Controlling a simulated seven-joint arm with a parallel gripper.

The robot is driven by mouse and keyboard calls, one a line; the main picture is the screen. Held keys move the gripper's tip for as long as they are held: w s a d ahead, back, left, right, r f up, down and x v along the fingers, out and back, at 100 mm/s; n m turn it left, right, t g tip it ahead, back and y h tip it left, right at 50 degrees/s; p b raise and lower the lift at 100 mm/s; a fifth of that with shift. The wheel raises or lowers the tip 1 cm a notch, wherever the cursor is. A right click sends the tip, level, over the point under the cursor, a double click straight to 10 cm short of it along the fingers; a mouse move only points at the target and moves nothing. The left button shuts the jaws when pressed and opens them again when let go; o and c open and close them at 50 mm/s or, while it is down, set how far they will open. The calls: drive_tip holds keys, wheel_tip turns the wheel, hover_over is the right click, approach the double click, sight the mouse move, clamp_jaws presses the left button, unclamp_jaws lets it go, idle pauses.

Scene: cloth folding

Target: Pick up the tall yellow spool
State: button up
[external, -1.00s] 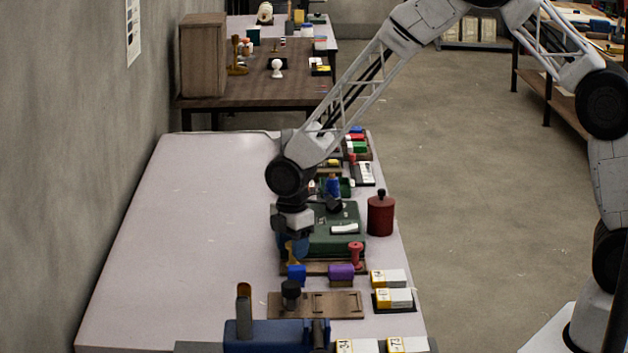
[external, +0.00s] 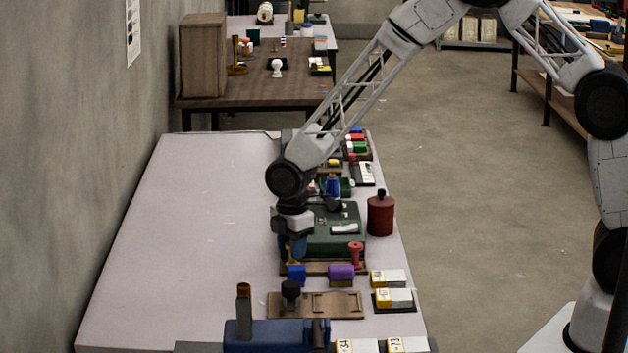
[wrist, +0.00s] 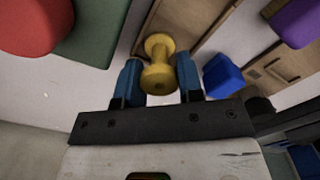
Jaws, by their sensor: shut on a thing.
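The yellow spool (wrist: 159,66) stands between the two blue fingers of my gripper (wrist: 159,78) in the wrist view. It has a round flange at each end and a narrower waist. My gripper is shut on it, one finger on each side. In the external view my gripper (external: 292,247) is low over the table, at the front left edge of the green case. The spool is mostly hidden behind the fingers there.
Close by are a blue block (external: 296,272), a purple block (external: 341,272) and a red spool (external: 355,254). A dark red canister (external: 380,215) stands right of the green case (external: 335,240). The left of the pale table (external: 180,240) is clear.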

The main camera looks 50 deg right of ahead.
drive_tip(key=shift+r, duration=0.1)
drive_tip(key=shift+r, duration=4.9)
drive_tip(key=shift+d, duration=0.15)
